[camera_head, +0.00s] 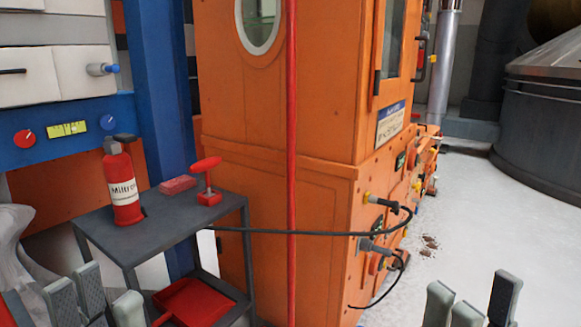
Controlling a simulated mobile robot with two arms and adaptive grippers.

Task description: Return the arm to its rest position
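My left gripper (101,288) is at the bottom left, in front of the dark metal cart (100,240). Its grey fingers point up and stand apart, with nothing seen between them. My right gripper (478,293) is at the bottom right, over the pale floor. Its fingers also stand apart and look empty. Only the finger ends of both grippers show clearly; the palms and most of both arms are outside the frame or cut off by its lower edge.
The cart carries a red extinguisher (122,188), a red block (178,184) and a red handled tool (207,184); a red tray (193,304) is below. An orange cabinet (250,120), red pole (292,120) and black cable (330,234) stand mid-view. Floor (470,235) at right is largely clear.

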